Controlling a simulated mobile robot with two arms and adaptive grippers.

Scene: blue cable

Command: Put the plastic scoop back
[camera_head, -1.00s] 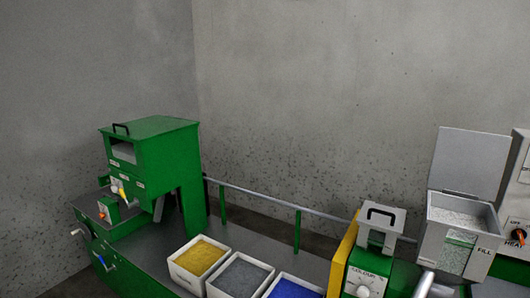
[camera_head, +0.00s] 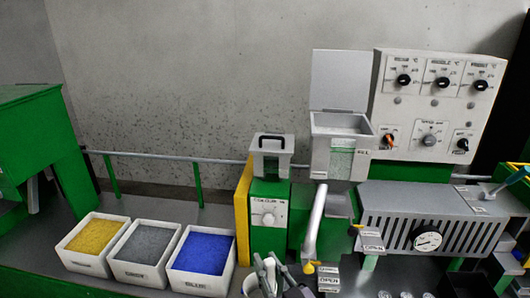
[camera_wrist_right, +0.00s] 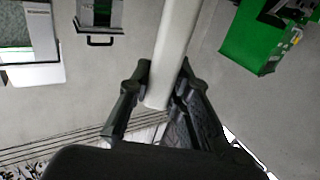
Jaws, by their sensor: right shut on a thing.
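My right gripper (camera_head: 268,277) is at the bottom edge of the head view, in front of the green colour unit and right of the blue bin. In the right wrist view it is shut on a pale, smooth bar (camera_wrist_right: 174,50), which I take to be the plastic scoop's handle. The bar runs up out of the picture between the fingers (camera_wrist_right: 158,92). The scoop's bowl cannot be made out. My left gripper is not in view.
Yellow (camera_head: 94,268), grey (camera_head: 133,275) and blue (camera_head: 203,286) granule bins stand on the bench. Right of them are the colour unit (camera_head: 268,218), an open-lidded fill hopper (camera_head: 341,125), a grey slotted cover (camera_head: 435,205) and a control panel (camera_head: 440,105). A rail (camera_head: 170,156) runs behind.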

